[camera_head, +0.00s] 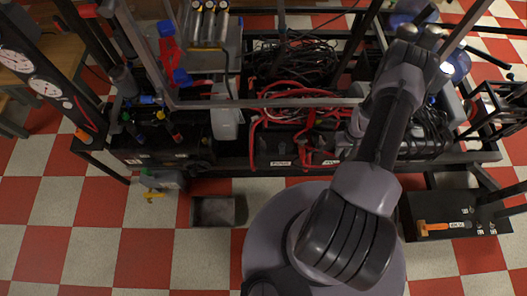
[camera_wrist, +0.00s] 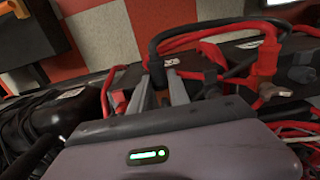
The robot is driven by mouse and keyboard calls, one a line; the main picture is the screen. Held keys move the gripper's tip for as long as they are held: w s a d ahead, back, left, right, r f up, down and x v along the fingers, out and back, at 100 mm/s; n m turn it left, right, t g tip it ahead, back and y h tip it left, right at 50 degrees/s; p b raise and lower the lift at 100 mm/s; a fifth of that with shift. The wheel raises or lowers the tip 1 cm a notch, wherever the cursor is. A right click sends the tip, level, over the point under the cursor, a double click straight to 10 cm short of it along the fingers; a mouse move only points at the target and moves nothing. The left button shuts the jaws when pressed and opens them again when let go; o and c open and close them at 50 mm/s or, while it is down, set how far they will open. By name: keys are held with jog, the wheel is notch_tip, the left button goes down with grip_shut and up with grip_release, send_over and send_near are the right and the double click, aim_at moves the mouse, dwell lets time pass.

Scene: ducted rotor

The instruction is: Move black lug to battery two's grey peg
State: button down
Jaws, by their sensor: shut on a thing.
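In the wrist view, my gripper (camera_wrist: 163,82) points away from the camera, with its grey fingers closed around the end of a black cable. The black lug (camera_wrist: 156,68) is at that end, mostly hidden between the fingers. The black cable (camera_wrist: 185,32) arches up from it and over to the right, beside red cables. In the head view, my arm reaches over the right half of the black bench, and the fingertips and lug are too hidden to make out. I cannot tell which part is battery two's grey peg.
Red cables (camera_head: 290,95) lie in loops along the bench's middle, and black cables (camera_head: 295,60) are heaped behind. They also crowd the right of my gripper in the wrist view. A grey open bin (camera_head: 216,222) stands on the floor. An orange-handled tool (camera_head: 440,228) lies at right.

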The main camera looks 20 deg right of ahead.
jog(key=shift+w+d, duration=0.15)
jog(key=shift+w, duration=0.4)
jog(key=c, duration=1.1)
grip_release()
jog(key=shift+c, duration=0.2)
jog(key=shift+r, duration=0.1)
notch_tip(320, 180, up, 17)
jog(key=p, duration=0.7)
